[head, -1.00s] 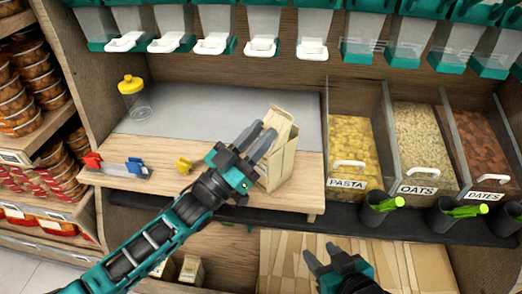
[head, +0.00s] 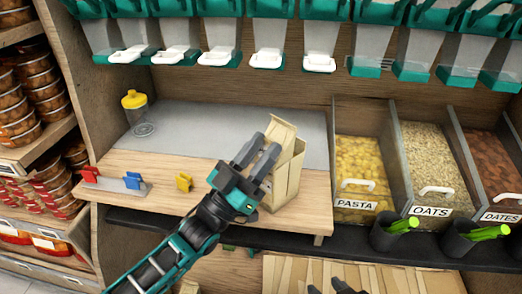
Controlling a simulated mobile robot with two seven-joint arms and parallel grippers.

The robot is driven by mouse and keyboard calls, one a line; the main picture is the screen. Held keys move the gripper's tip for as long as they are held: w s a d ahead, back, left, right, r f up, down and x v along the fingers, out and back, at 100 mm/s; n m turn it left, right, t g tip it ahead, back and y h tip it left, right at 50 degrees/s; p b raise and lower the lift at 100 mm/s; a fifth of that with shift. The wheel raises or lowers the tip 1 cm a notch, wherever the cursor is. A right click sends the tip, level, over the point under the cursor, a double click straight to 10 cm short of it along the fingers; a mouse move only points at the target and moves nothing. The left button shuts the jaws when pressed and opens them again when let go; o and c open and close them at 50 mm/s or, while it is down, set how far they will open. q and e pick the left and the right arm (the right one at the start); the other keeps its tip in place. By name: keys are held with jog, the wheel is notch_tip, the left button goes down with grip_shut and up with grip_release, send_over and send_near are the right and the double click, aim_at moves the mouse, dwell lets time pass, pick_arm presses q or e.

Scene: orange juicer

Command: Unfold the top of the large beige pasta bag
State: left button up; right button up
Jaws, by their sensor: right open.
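The large beige pasta bag (head: 287,182) stands upright on the wooden counter, left of the pasta bin. Its top flap (head: 283,131) sticks up at the back and leans left. My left gripper (head: 257,153) is at the bag's upper left side, with its two fingers apart and pointing up and right toward the flap. It covers part of the bag's left side, and I cannot tell whether the fingers touch the paper. My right gripper (head: 328,289) shows only its fingertips at the bottom edge, apart, below the counter and away from the bag.
Bins of pasta (head: 364,165), oats (head: 432,160) and dates (head: 481,150) stand to the right. A yellow-lidded jar (head: 137,115), blue clips (head: 132,181) and a yellow clip (head: 184,181) are on the left of the counter. Dispensers hang above. The counter between jar and bag is clear.

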pick_arm(q)
jog(key=o, duration=0.3)
jog(key=v, duration=1.3)
jog(key=shift+w, duration=0.1)
